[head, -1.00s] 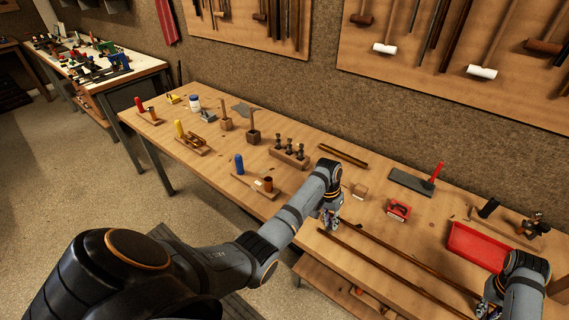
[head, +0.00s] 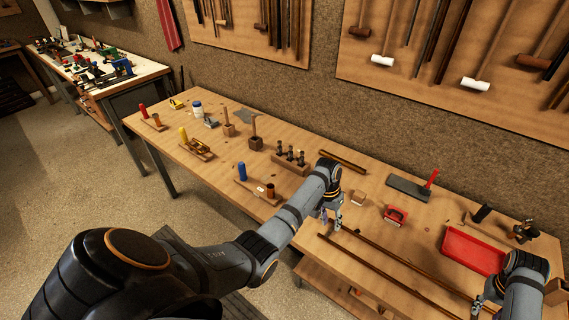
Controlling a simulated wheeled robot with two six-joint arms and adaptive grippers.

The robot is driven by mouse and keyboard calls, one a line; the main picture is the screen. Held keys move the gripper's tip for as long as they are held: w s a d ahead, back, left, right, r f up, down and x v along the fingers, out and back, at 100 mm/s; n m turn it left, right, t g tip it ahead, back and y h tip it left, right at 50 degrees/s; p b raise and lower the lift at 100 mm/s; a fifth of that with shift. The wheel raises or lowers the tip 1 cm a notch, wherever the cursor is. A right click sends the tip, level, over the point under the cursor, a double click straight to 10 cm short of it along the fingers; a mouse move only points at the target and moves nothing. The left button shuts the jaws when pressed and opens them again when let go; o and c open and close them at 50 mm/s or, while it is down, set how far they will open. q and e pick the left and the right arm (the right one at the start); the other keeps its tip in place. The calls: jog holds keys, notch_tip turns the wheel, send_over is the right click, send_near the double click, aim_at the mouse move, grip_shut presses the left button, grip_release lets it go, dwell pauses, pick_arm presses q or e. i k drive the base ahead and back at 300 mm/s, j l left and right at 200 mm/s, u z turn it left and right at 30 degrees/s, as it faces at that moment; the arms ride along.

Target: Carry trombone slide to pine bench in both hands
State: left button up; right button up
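The trombone slide (head: 403,260) shows as two long, thin, parallel brown tubes at the lower right of the head view. It appears to lie along the front of the light wooden bench (head: 285,213). Whether a finger touches a tube is unclear. My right gripper (head: 480,306) is low by the slide's right end, partly hidden by its own arm and the frame edge; its grip cannot be made out.
A red tray (head: 474,250) lies behind the slide's right part.

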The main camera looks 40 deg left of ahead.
aim_at(410, 279)
jog(key=k, duration=0.95)
